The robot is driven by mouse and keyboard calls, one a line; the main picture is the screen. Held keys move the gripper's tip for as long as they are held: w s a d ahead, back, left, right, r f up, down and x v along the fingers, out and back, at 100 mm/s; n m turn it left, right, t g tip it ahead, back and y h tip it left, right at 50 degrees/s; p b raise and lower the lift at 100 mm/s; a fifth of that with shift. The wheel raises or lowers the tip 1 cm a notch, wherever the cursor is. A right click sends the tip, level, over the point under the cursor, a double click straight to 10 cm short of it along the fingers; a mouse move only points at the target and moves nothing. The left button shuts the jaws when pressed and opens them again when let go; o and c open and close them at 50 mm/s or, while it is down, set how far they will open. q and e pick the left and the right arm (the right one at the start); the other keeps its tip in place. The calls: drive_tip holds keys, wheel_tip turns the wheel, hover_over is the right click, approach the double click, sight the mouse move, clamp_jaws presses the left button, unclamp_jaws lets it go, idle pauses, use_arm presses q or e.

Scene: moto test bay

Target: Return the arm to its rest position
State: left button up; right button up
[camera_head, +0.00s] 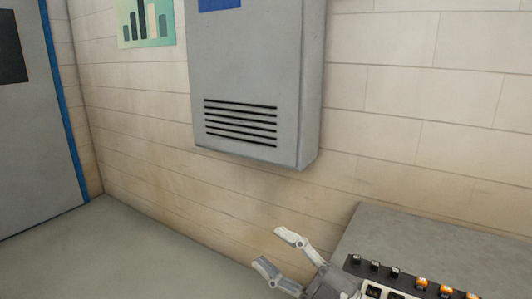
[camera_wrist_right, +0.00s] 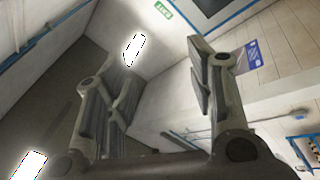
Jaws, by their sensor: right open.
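My right gripper (camera_head: 278,252) shows at the bottom middle of the head view, just left of a grey bench top. Its two pale fingers are spread apart with nothing between them. In the right wrist view the same gripper (camera_wrist_right: 160,90) has its fingers apart and empty, with the ceiling and upper walls behind it. Most of my right arm is out of the head view. My left gripper does not show in either view.
A grey vented cabinet (camera_head: 245,80) hangs on the block wall. A grey bench (camera_head: 400,232) at the lower right carries a panel with several black and orange switches (camera_head: 421,282). A grey door (camera_head: 35,130) with blue trim stands at left. The floor (camera_head: 110,255) there is clear.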

drive_tip(key=w+d+f+m+t+h, duration=0.2)
drive_tip(key=d+m+t+h, duration=0.45)
drive_tip(key=m, duration=0.25)
drive_tip(key=s+d+f+m+g+h, duration=0.2)
drive_tip(key=d+f+m+h, duration=0.35)
drive_tip(key=f, duration=0.25)
drive_tip(key=s+d+f+m+g+h, duration=0.2)
drive_tip(key=d+f+m+h, duration=0.3)
drive_tip(key=f+h, duration=0.25)
drive_tip(key=s+d+f+g, duration=0.1)
drive_tip(key=s+f+g, duration=0.4)
drive_tip(key=s+f, duration=0.5)
drive_tip(key=s+f+g, duration=0.6)
drive_tip(key=s+f, duration=0.1)
drive_tip(key=s, duration=0.6)
wheel_tip(320, 180, down, 24)
drive_tip(key=s+d+f+g, duration=0.2)
drive_tip(key=s+d+f, duration=0.1)
drive_tip(key=s+f, duration=1.4)
drive_tip(key=shift+s+d+f+y, duration=0.15)
drive_tip(key=shift+s+f+y, duration=0.15)
drive_tip(key=shift+f+y, duration=0.05)
